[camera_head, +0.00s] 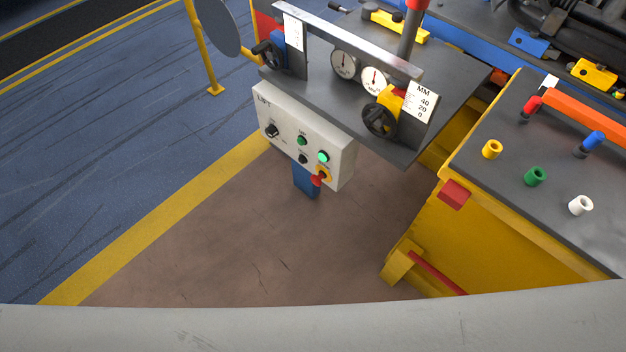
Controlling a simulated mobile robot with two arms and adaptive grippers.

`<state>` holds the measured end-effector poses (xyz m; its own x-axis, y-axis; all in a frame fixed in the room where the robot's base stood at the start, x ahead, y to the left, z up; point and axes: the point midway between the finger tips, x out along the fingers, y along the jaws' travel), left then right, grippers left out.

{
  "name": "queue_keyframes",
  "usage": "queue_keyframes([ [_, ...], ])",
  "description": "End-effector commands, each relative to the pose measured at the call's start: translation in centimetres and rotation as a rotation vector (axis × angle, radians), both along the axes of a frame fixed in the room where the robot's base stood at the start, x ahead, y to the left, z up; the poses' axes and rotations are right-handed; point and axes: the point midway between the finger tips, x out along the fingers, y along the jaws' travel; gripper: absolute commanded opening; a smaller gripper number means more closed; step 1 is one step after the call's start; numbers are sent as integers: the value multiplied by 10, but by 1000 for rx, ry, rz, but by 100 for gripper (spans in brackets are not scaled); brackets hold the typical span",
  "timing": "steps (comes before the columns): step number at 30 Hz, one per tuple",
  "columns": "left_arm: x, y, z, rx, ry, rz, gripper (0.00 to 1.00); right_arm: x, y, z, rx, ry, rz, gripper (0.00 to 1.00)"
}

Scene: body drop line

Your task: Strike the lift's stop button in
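The lift's control box (290,122) is a pale box marked LIFT, mounted at the front of a dark grey table. Its red stop button (317,181) sits at the lower right of the face, with a yellow collar (325,172) behind it. The red head stands out from the panel. A bright green lamp or button (323,157) is just above it. A darker green button (302,140), a small black button (303,158) and a black knob (271,130) are to its left. Neither of my grippers is in view.
The grey table (440,95) carries gauges, black handwheels and a metal bar. A yellow cart (480,240) with coloured sockets stands to the right. A round panel on a yellow post (207,60) is at upper left. The brown floor (250,250) before the box is clear.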

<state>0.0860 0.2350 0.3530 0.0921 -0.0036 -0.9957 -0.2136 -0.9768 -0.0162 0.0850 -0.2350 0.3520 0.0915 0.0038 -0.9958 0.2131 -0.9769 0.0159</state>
Motion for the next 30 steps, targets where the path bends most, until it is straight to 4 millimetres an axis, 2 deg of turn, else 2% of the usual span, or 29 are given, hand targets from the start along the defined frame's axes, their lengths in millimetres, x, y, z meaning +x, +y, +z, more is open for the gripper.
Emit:
queue_keyframes([
  [10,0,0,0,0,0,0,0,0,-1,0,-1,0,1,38],
  [17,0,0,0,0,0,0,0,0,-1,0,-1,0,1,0],
  [30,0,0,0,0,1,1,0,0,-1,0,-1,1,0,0],
])
